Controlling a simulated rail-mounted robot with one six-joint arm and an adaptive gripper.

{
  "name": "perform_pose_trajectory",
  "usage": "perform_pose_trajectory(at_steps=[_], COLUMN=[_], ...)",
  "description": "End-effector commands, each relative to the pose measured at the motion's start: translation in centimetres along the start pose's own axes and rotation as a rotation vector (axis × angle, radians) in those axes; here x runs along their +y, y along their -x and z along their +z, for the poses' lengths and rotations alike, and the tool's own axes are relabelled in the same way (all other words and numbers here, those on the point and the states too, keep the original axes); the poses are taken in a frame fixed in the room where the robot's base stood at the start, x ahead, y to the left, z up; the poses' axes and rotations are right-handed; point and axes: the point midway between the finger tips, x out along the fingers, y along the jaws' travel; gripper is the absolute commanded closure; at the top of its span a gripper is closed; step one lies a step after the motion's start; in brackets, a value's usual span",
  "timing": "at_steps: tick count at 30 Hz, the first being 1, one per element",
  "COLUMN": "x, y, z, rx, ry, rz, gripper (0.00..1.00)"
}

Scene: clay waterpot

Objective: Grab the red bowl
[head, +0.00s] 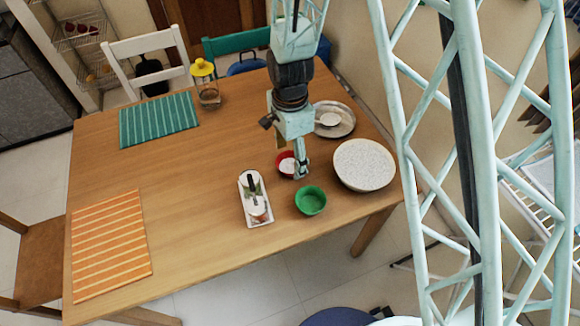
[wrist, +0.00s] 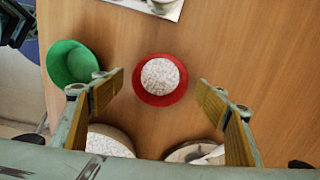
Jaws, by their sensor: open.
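The red bowl (head: 281,157) sits upright on the wooden table in the head view, partly hidden behind my gripper. It holds something white and speckled. In the wrist view the red bowl (wrist: 160,100) is whole and lies beyond the fingertips, centred between them. My gripper (head: 300,172) points down just to the right of the bowl in the head view. In the wrist view my gripper (wrist: 161,82) is open, its two tan-padded fingers wide apart with nothing between them. I cannot tell the exact height of the fingertips over the bowl.
A green bowl (head: 311,200) stands close in front. A large speckled round dish (head: 363,164) is to the right, and a metal plate (head: 345,129) behind. A white tray (head: 244,196) with items lies to the left. The table's left middle is free.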

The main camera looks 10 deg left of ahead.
Motion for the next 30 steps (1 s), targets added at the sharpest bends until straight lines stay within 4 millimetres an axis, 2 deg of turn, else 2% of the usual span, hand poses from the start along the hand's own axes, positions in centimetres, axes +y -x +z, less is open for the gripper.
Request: perform_pose_trajectory(at_steps=[3, 9, 27, 30], x=[0.1, 0.0, 0.0, 0.0], y=[-1.4, -2.5, -2.6, -2.6], z=[0.0, 0.0, 0.0, 0.0], rx=[0.0, 0.0, 0.0, 0.0], ry=[0.0, 0.0, 0.0, 0.0], rz=[0.002, 0.0, -0.001, -0.001], gripper=[0.33, 0.33, 0.33, 0.42])
